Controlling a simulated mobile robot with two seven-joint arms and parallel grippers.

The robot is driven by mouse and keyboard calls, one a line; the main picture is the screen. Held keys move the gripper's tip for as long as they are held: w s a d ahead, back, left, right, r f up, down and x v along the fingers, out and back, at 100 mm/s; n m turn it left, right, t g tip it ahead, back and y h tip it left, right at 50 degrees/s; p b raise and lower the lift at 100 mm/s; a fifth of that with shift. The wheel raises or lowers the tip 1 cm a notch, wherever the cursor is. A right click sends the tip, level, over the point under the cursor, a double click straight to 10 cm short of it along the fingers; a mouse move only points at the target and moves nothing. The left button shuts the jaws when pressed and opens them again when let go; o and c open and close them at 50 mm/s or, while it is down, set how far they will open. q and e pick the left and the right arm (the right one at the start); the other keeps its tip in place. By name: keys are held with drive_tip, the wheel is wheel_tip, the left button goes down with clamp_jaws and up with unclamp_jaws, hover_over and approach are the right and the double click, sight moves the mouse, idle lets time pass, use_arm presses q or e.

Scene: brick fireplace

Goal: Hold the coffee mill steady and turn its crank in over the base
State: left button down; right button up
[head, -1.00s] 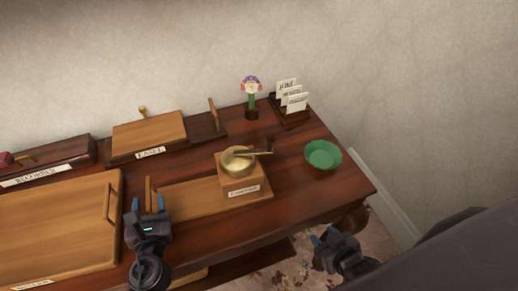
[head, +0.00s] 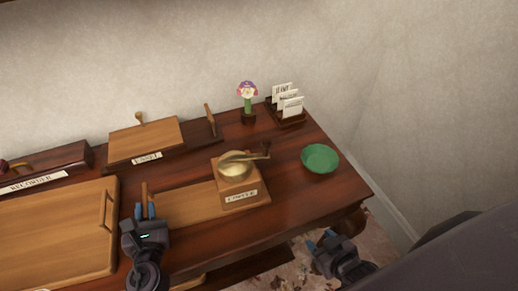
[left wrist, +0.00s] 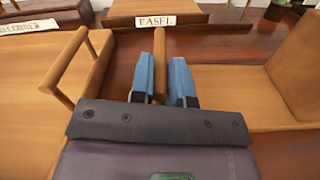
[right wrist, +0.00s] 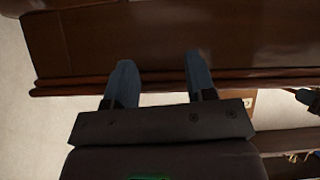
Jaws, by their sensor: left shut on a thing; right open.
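The coffee mill (head: 238,190) is a wooden box with a label on its front and a brass bowl on top. Its crank (head: 248,157) lies across the bowl and sticks out to the right, ending in a dark knob. A flat wooden base board (head: 185,204) runs left from the box to an upright wooden bar. My left gripper (head: 145,211) is shut on that bar (left wrist: 159,60), seen between its blue fingers (left wrist: 161,80) in the left wrist view. My right gripper (head: 321,241) is open and empty, off the table's front right edge; its fingers (right wrist: 157,75) also show in the right wrist view.
A green bowl (head: 320,158) stands right of the mill. Behind are a flower in a pot (head: 248,105) and a card rack (head: 288,108). The easel (head: 146,138), recorder box (head: 40,168) and a large wooden board (head: 55,225) fill the left. Dark table top is bare around the green bowl.

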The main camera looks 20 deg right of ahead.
drive_tip(key=w+a+r+n+t+y, duration=0.1)
drive_tip(key=a+r+n+y, duration=0.4)
drive_tip(key=a, duration=0.4)
drive_tip(key=a+r+n+t+y, duration=0.1)
drive_tip(key=a+r+n+y, duration=0.2)
drive_tip(key=a+r+n, duration=0.5)
drive_tip(key=w+a+r+m+g+y, duration=0.4)
drive_tip(key=w+a+g, duration=0.2)
drive_tip(key=w+g, duration=0.25)
drive_tip(key=n+g+h, duration=0.2)
drive_tip(key=g+h, duration=0.3)
drive_tip(key=h, duration=0.7)
approach(266, 140)
wheel_tip(266, 140, down, 10)
drive_tip(key=shift+s+f, duration=0.15)
drive_tip(key=shift+f, duration=0.05)
drive_tip(key=shift+c, duration=0.4)
clamp_jaws()
